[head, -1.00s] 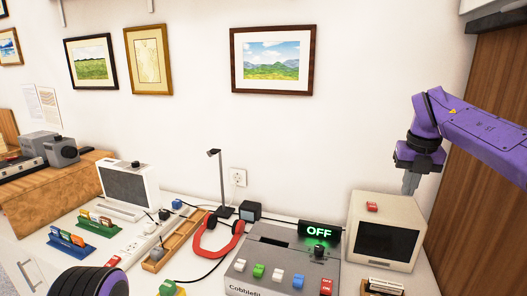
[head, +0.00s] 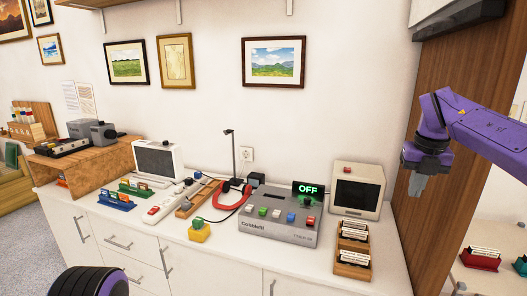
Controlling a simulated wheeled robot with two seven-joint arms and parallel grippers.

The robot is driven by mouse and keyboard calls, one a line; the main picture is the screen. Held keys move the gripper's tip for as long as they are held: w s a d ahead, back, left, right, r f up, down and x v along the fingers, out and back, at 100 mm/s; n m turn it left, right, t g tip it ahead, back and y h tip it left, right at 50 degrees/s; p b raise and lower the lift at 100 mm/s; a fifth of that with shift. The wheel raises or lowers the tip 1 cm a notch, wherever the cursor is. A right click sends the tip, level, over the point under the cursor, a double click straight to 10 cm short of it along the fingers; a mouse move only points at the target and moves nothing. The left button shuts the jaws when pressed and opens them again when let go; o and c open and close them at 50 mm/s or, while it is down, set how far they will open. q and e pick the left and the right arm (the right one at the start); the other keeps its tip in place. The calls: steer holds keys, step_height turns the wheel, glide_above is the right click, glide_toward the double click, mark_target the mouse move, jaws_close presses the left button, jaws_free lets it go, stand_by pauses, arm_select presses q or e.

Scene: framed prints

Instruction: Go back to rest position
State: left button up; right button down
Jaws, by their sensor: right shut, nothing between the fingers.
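My right gripper (head: 418,185) hangs from the purple right arm at the right of the head view. Its grey fingers point down and are shut with nothing between them. It appears in front of the brown wooden panel, apart from everything on the counter. My left gripper is not in view; only a dark, purple-ringed part of my own body shows at the bottom left.
A wooden panel (head: 445,110) stands at the right. Floor shows at lower left.

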steer(key=w+d+f+n+t+h, duration=0.1)
steer(key=d+f+n+h, duration=0.15)
steer(key=f+h, duration=0.2)
steer(key=w+d+f+n+t+h, duration=0.1)
steer(key=f+n+h, duration=0.3)
steer(key=f, duration=0.1)
steer(key=s+a+f+n+t, duration=0.25)
steer(key=f+n, duration=0.35)
steer(key=f, duration=0.4)
steer(key=s+a+f+n+t, duration=0.1)
steer(key=a+f+n+t, duration=0.2)
steer(key=f+n, duration=0.5)
steer(key=s+a+f+n+y, duration=0.2)
steer(key=s+f+n, duration=0.1)
steer(key=s+f, duration=0.4)
steer(key=s+a+f+n+y, duration=0.2)
steer(key=s+a+f+n, duration=0.15)
steer(key=s+f, duration=0.4)
steer(key=s+f+n+g+y, duration=0.1)
steer(key=s+f+n+g, duration=0.2)
steer(key=s, duration=0.9)
steer(key=s+d+f+n+g, duration=0.1)
steer(key=s+f+n+g, duration=0.2)
steer(key=s, duration=0.8)
step_height(320, 180, down, 2)
steer(key=shift+s+d+f+y, duration=0.2)
steer(key=shift+s+f+y, duration=0.05)
steer(key=shift+s+y, duration=0.1)
